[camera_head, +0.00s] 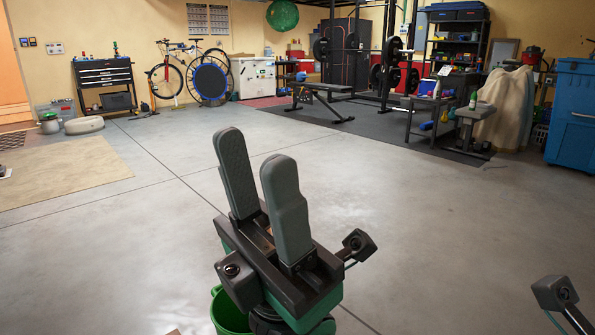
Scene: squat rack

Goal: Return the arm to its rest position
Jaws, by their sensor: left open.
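My left gripper (256,190) stands in the lower middle of the head view, its two grey fingers pointing up and apart. It is open, with nothing between the fingers. Below it, a green rounded thing (228,312) shows partly at the bottom edge; the gripper hides much of it. At the bottom right corner a small dark part of my right arm (556,293) shows, but the right gripper's fingers are out of view.
The grey floor (420,220) around my gripper is clear. A beige mat (70,170) lies at left. A weight bench (322,97) and squat rack (388,65) stand at the back. A low table (470,115) and blue cabinet (572,115) stand at right.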

